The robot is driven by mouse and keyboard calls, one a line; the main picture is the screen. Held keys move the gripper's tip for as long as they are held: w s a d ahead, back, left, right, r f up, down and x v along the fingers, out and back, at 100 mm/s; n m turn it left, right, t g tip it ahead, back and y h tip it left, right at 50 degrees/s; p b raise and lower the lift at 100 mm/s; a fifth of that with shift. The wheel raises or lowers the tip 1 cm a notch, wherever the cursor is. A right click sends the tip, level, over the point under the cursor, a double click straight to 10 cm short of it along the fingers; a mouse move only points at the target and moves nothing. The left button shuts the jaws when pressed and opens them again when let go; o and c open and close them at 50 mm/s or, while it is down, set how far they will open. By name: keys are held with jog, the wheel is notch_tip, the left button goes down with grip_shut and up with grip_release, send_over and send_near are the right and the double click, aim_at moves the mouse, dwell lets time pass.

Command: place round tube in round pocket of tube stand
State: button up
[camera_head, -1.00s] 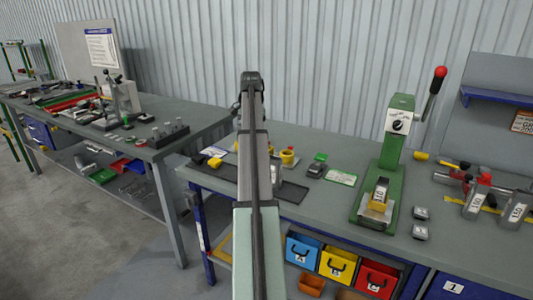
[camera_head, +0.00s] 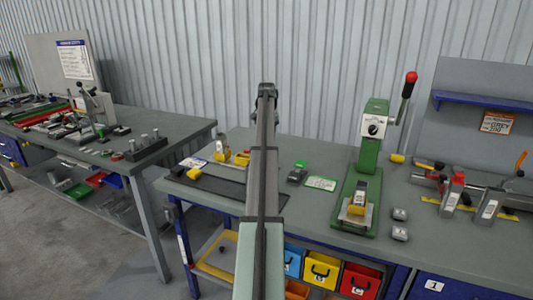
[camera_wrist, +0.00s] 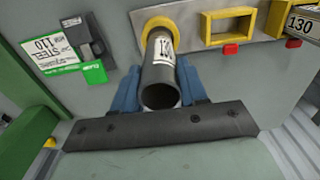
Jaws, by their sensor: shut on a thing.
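In the wrist view my gripper (camera_wrist: 160,86) has its blue fingers on both sides of the round tube (camera_wrist: 161,74) and is shut on it. The tube is grey with a white label, and its open near end faces the camera. Its far end overlaps the yellow ring of the round pocket (camera_wrist: 147,16); I cannot tell how deep it sits. The tube stand (camera_wrist: 191,24) is a grey plate, also with a yellow rectangular pocket (camera_wrist: 228,27). In the head view the stand's yellow part (camera_head: 240,159) shows left of my arm, which hides the gripper and round tube.
A tube labelled 130 (camera_wrist: 303,22) stands at the stand's other end. A dark device (camera_wrist: 90,35) with a green tag is beside the stand. A green press (camera_head: 368,160) stands to the right on the bench. Coloured bins (camera_head: 320,270) sit below.

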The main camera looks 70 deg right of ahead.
jog(key=shift+f, duration=2.55)
jog(key=shift+f, duration=0.1)
jog(key=o, duration=1.1)
notch_tip(320, 180, up, 12)
jog(key=shift+r, duration=0.1)
